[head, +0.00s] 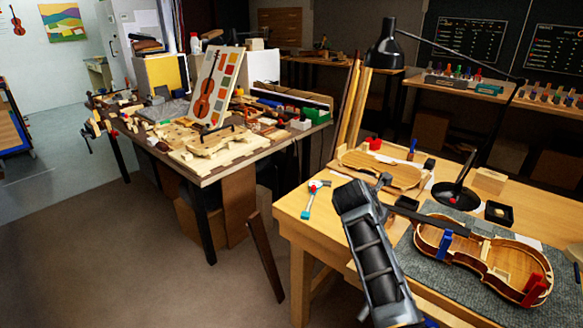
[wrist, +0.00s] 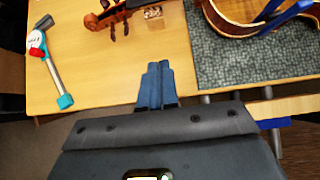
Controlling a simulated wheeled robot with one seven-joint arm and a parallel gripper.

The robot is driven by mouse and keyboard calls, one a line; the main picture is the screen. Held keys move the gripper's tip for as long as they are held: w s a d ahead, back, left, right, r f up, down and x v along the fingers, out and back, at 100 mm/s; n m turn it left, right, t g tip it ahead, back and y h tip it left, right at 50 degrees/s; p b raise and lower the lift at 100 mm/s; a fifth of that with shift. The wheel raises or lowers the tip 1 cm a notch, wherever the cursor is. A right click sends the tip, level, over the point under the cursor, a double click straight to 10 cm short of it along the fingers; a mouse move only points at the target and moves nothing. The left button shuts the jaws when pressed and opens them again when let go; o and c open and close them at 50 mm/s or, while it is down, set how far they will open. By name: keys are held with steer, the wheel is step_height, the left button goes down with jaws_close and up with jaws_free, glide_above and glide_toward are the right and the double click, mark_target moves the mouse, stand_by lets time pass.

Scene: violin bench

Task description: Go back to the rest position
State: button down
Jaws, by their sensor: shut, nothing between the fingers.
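My gripper (wrist: 159,70) shows in the wrist view with its two dark fingers together and nothing between them. It is over the front part of the right-hand workbench (head: 320,228), left of the grey mat (wrist: 245,62). In the head view my dark arm rises in front of that bench and the fingers cannot be made out. A brown violin scroll (wrist: 115,14) lies ahead of the fingers.
An open violin body (head: 483,258) with blue and red clamps lies on the mat. A black lamp (head: 455,195) stands behind it. A violin plate (head: 382,172) lies behind my arm. A cluttered bench (head: 205,172) stands at left. The floor (head: 130,255) before it is clear.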

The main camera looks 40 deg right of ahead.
steer(key=shift+m+t, duration=0.5)
steer(key=shift+t, duration=0.4)
steer(key=a+f, duration=0.1)
steer(key=s+a+f, duration=0.1)
steer(key=a, duration=0.1)
steer(key=a+f, duration=0.1)
steer(key=f, duration=0.1)
steer(key=shift+s+a+f, duration=0.1)
steer(key=shift+s+a, duration=0.2)
steer(key=s+a+f+m+t+y, duration=0.25)
steer(key=s+a+t, duration=0.2)
steer(key=a, duration=0.55)
steer(key=s+a+f+m+t+y, duration=0.1)
steer(key=s+a+m+t, duration=0.2)
steer(key=s+a, duration=0.45)
steer(key=s+a+r+m+t+y, duration=0.4)
steer(key=s+a+r+m, duration=0.8)
steer(key=s+a+r, duration=0.3)
steer(key=shift+s+a+r+t+y, duration=0.35)
steer(key=shift+a+r+y, duration=0.35)
steer(key=shift+r, duration=0.25)
steer(key=shift+d+m, duration=0.1)
steer(key=shift+m, duration=0.15)
